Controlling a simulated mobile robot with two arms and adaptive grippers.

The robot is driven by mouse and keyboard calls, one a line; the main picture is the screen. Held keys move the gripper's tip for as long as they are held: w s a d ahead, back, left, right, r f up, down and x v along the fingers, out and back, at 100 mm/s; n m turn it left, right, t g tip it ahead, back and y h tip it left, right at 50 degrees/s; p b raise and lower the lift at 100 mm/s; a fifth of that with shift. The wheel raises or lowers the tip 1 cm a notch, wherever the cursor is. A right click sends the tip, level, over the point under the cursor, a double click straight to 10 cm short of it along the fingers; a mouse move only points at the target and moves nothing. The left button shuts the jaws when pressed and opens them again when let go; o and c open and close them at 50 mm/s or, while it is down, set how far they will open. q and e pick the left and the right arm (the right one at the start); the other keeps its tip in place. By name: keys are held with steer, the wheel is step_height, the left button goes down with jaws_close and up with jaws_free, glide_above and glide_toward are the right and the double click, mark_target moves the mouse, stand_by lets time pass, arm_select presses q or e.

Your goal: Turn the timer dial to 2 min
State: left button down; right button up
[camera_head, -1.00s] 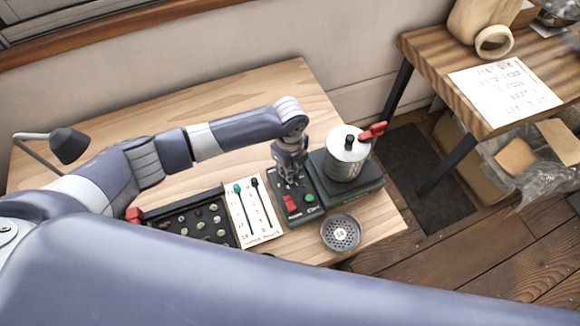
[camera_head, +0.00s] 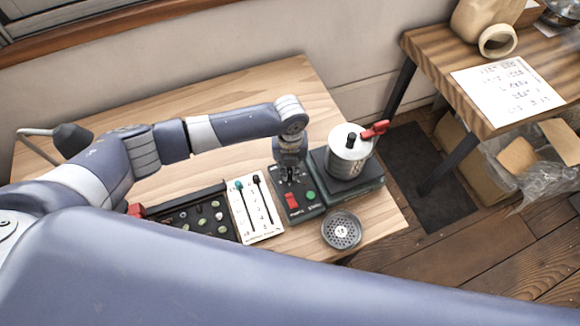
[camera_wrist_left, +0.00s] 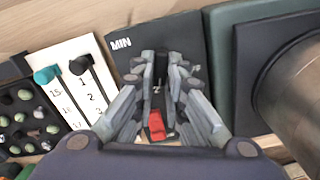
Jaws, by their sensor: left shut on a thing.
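A dark control panel (camera_head: 309,211) with a red switch (camera_head: 291,201) and a green button (camera_head: 310,195) stands on the wooden table. My left gripper (camera_head: 288,176) points down over the far part of this panel. In the left wrist view the fingers (camera_wrist_left: 160,88) are closed together below the word MIN, shut on the timer dial, which they mostly hide. The red switch (camera_wrist_left: 156,124) shows just nearer than the fingertips. The dial's pointing direction cannot be read. My right gripper is not in view.
A white slider panel (camera_head: 256,222) with teal and black knobs is left of the control panel, beside a dark bean tray (camera_head: 205,235). A silver canister (camera_head: 346,162) with a red handle stands right. A perforated round cup (camera_head: 341,231) sits near the front edge.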

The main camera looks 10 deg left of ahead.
mark_target(290, 171)
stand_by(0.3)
arm_select(q)
steer(key=c, duration=1.6)
jaws_free()
steer(key=shift+c, duration=0.2)
step_height(290, 171, up, 12)
steer(key=shift+s, duration=0.1)
